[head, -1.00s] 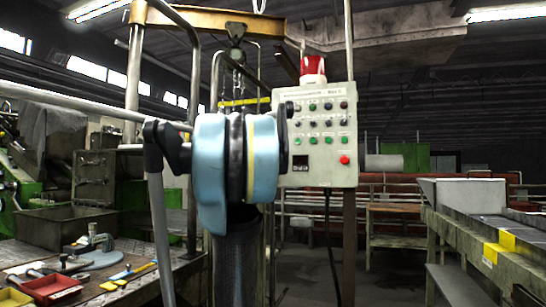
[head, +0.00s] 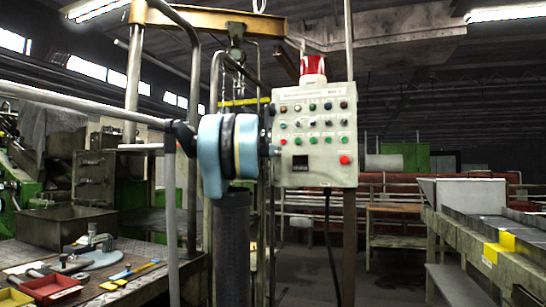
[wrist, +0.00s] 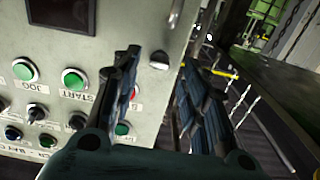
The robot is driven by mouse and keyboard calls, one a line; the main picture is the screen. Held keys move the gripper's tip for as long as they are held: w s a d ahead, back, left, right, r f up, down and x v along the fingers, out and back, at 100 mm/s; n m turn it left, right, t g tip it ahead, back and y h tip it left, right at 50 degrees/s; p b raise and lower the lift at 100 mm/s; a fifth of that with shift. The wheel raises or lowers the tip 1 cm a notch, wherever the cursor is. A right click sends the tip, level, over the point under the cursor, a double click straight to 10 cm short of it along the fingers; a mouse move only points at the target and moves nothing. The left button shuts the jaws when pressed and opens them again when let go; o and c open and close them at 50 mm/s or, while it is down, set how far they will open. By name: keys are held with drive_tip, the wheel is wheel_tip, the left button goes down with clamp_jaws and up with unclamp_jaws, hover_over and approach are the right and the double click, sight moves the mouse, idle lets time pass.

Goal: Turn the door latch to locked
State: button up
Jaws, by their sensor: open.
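The door latch (wrist: 160,59) is a small round metal knob near the edge of the light grey control box (wrist: 130,25) in the wrist view. Its turn position cannot be told. My gripper (wrist: 159,62) is open, with one dark finger on each side of the latch in the picture. Whether either finger touches it cannot be told. In the head view the control box (head: 318,178) stands on a post, and my blue and black arm hides most of my gripper at its left edge. I cannot make out the latch there.
Green buttons (wrist: 74,80) and dark knobs sit beside the left finger in the wrist view. A red beacon (head: 312,67) tops the box. A bench with a red tray (head: 50,290) is at left, and a grey conveyor (head: 490,235) at right.

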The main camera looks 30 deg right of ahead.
drive_tip(key=shift+x, duration=1.25)
clamp_jaws()
